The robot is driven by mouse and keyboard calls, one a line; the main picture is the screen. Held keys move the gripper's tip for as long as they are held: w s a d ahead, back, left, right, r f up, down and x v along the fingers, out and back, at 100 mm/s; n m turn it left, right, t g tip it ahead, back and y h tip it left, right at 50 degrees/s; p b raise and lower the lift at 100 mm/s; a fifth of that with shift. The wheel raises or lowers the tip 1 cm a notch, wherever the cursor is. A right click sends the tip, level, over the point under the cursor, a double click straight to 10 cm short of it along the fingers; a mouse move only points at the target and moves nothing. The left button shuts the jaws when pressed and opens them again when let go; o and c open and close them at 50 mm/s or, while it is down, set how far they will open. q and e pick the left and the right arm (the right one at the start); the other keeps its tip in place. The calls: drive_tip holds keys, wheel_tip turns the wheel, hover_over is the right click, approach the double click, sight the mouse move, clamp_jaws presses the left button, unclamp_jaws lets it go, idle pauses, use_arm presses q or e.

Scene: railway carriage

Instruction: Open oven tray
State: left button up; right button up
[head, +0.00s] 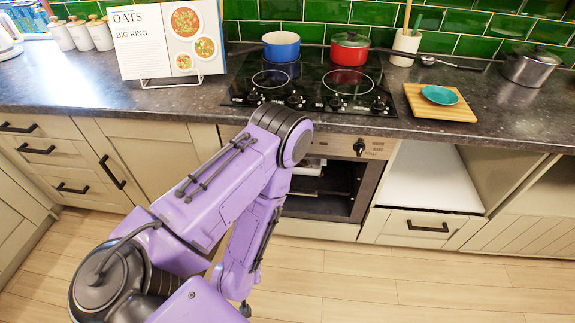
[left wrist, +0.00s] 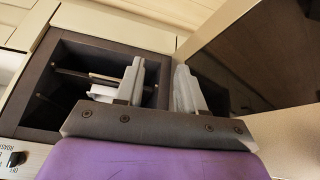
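The oven (head: 352,212) below the hob stands open, and its dark interior also shows in the left wrist view (left wrist: 52,92). Inside are dark rack or tray edges (left wrist: 88,74) and a small light piece (left wrist: 103,91); which one is the tray is unclear. In the left wrist view, my left gripper (left wrist: 158,88) has its two fingers apart, in front of the oven opening with nothing visible between them. The dark glass oven door (left wrist: 265,50) stands open at the right there. In the head view my purple arm covers part of the oven and hides the gripper. My right gripper is out of view.
The hob (head: 310,84) carries a blue pot (head: 281,47) and a red pot (head: 349,52). The wooden floor (head: 400,275) in front is clear.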

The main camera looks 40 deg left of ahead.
use_arm(q)
drive_tip(key=w+a+f+n+t+b, duration=0.2)
drive_tip(key=w+f+n+t+b, duration=0.1)
drive_tip(key=w+f+b, duration=0.7)
drive_tip(key=n+t+b, duration=0.9)
drive_tip(key=t+b, duration=0.2)
drive_tip(key=b, duration=1.8)
approach(302, 193)
drive_tip(key=shift+h, duration=0.3)
drive_tip(key=w+b, duration=0.1)
drive_tip(key=w, duration=0.2)
drive_tip(key=w+a, duration=0.1)
drive_tip(key=w, duration=0.2)
drive_tip(key=w+b, duration=0.1)
drive_tip(key=w, duration=0.3)
drive_tip(key=shift+a+f+b, duration=0.1)
drive_tip(key=shift+a+b, duration=0.25)
drive_tip(key=shift+a, duration=0.05)
drive_tip(key=shift+s, duration=0.1)
clamp_jaws()
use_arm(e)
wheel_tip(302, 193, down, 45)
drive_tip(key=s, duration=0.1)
